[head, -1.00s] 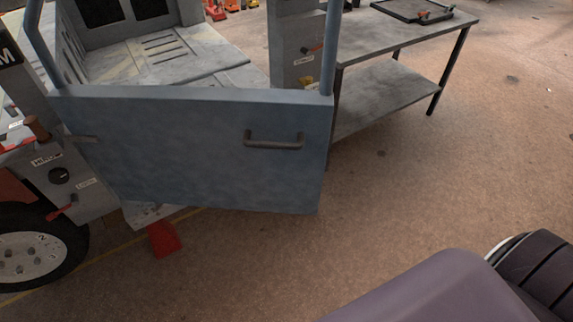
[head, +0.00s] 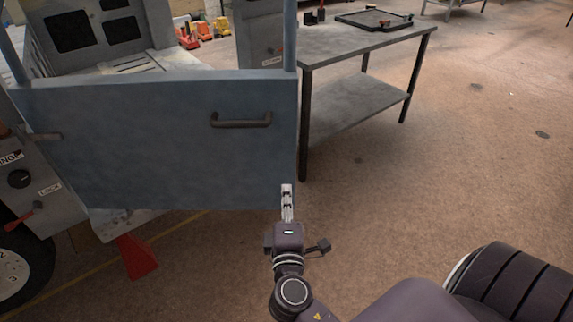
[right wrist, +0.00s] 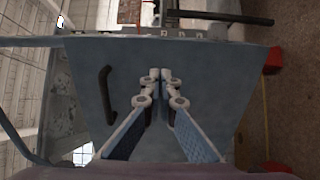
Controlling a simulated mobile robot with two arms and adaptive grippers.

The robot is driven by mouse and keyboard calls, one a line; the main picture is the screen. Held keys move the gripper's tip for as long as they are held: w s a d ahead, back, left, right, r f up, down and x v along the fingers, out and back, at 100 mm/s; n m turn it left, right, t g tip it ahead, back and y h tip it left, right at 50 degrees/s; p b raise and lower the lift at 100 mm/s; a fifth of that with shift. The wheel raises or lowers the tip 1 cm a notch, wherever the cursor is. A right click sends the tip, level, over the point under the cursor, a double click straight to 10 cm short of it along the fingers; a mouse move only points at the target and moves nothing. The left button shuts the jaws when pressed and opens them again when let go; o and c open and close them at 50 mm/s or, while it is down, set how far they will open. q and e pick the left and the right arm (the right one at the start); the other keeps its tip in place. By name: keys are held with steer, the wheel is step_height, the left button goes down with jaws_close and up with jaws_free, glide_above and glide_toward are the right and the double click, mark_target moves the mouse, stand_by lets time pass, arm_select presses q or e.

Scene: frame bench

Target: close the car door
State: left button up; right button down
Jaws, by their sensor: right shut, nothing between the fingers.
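The blue-grey car door (head: 150,140) stands swung out from the car body, its hinge side at the left in the head view. A dark bar handle (head: 240,120) sits on its upper right; the handle also shows in the right wrist view (right wrist: 106,94). My right gripper (head: 287,188) is shut and empty, in front of the door's lower right corner in the head view. In the right wrist view its fingers (right wrist: 160,76) point at the door face (right wrist: 215,90). I cannot tell whether they touch it. My left gripper is not in view.
A grey metal table (head: 350,40) with a lower shelf stands right of the door, a black tray (head: 374,20) on top. A wheel (head: 22,265) and a red wedge-shaped piece (head: 136,257) are at lower left.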

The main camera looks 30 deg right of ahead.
steer(key=r, duration=0.1)
steer(key=p, duration=0.2)
glide_toward(287, 147)
steer(key=x, duration=0.6)
steer(key=shift+w+d, duration=0.2)
steer(key=shift+w, duration=0.3)
